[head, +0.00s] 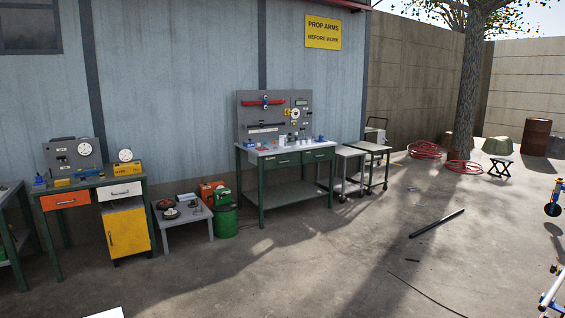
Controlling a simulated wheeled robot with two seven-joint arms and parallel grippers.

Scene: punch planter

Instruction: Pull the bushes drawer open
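A green workbench (265,191) stands against the metal wall near the middle. It has two green drawers side by side under its top, a left one (283,161) and a right one (319,155), and both look shut. A second bench at the left has an orange drawer (65,200) and a white drawer (121,191), which also look shut. Any drawer labels are too small to read, so I cannot tell which is the bushes drawer. Neither of my grippers can be made out in the head view.
A low grey table (183,215) and a green bin (225,221) stand between the benches. Carts (368,150) stand right of the workbench. A dark bar (437,223) lies on the open floor. Blue-and-white frames (551,292) show at the right edge.

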